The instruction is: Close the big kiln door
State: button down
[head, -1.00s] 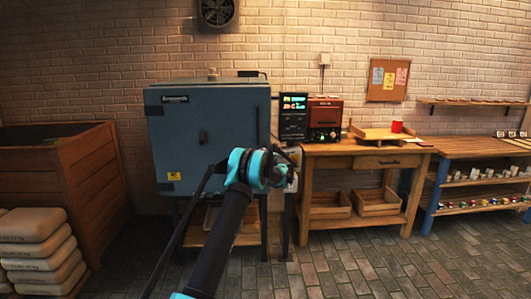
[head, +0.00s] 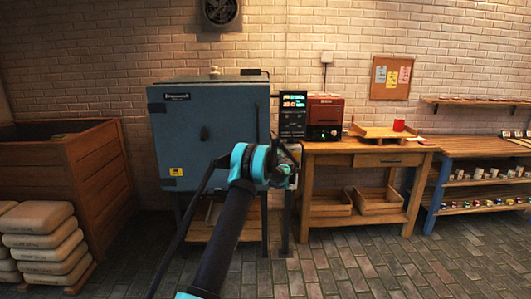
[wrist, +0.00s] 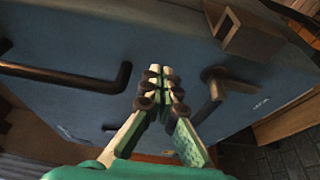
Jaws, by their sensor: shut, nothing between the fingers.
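The big kiln (head: 255,76) is a blue-grey box on a dark stand, left of centre in the head view. Its door (head: 180,130) covers the front and looks shut or nearly shut; I cannot tell whether a thin gap remains. In the wrist view the blue-grey surface (wrist: 110,35) fills the upper part, with a dark bar handle (wrist: 70,76) at left and a dark lever (wrist: 215,88) at right. My gripper (wrist: 161,74) is shut and empty, between bar and lever, close to the surface; contact is unclear. My wrist hides the door's lower right in the head view.
A control panel (head: 292,114) stands at the kiln's right. A wooden table (head: 350,147) holds a small red kiln (head: 325,113). A wooden bin (head: 98,165) and stacked sacks (head: 40,235) stand at left. The brick floor (head: 370,255) in front is clear.

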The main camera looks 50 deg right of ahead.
jog(key=s+d, duration=0.3)
jog(key=s, duration=0.4)
jog(key=shift+s, duration=0.4)
